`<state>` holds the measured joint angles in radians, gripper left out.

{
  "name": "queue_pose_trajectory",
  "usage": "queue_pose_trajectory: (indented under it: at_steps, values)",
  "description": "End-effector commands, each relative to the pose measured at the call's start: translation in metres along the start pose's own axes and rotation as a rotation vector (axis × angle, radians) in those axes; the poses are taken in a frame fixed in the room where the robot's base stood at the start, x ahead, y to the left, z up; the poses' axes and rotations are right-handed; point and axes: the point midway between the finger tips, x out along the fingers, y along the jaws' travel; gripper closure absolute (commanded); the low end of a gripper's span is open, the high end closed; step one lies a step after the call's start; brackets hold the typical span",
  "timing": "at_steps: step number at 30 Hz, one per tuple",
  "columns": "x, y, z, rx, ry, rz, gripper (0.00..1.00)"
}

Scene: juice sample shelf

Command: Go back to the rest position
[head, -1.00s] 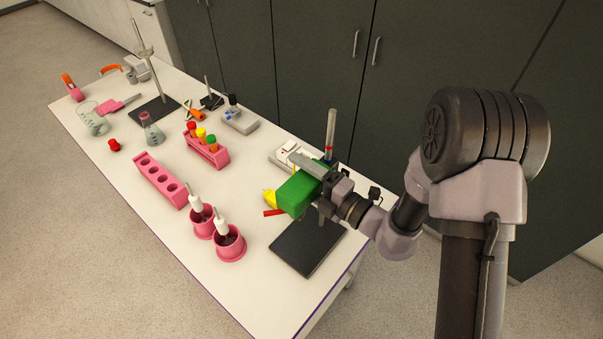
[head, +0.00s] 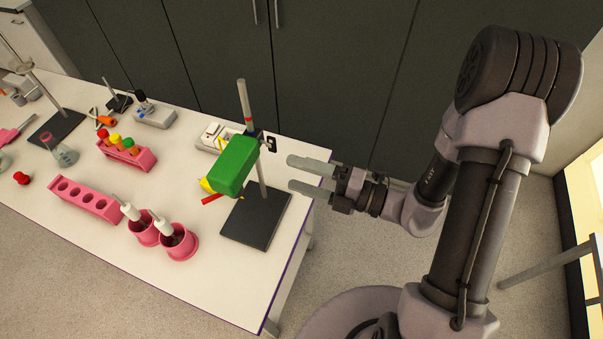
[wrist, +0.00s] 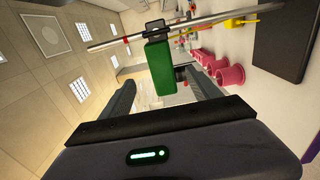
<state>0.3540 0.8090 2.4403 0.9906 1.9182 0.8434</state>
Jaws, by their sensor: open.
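My gripper (head: 309,175) is open and empty at the right end of the table, its two fingers pointing left. A green block (head: 232,165) is up beside the rod of a retort stand (head: 262,217), apart from my fingers. In the wrist view the green block (wrist: 160,66) shows beyond and between my open fingers, with the stand's rod (wrist: 170,25) behind it. How the block is held at the stand is partly hidden.
The white table (head: 135,260) carries two pink pots (head: 178,245), a pink empty rack (head: 85,199), a rack with capped tubes (head: 128,154), a flask (head: 60,150) and a second stand (head: 57,130). Dark cabinets (head: 330,70) stand behind. The floor right of the table is clear near my gripper.

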Motion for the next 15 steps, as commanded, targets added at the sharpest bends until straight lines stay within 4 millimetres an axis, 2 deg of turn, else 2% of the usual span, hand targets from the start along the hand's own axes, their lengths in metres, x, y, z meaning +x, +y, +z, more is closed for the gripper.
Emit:
queue_pose_trajectory:
  at_steps: [13,15]
  values:
    - [-0.0016,-0.0001,-0.0006,-0.004,0.004,-0.001,0.28]
    - [0.0009,0.0012,-0.0086,-0.075,0.051,-0.011,0.28]
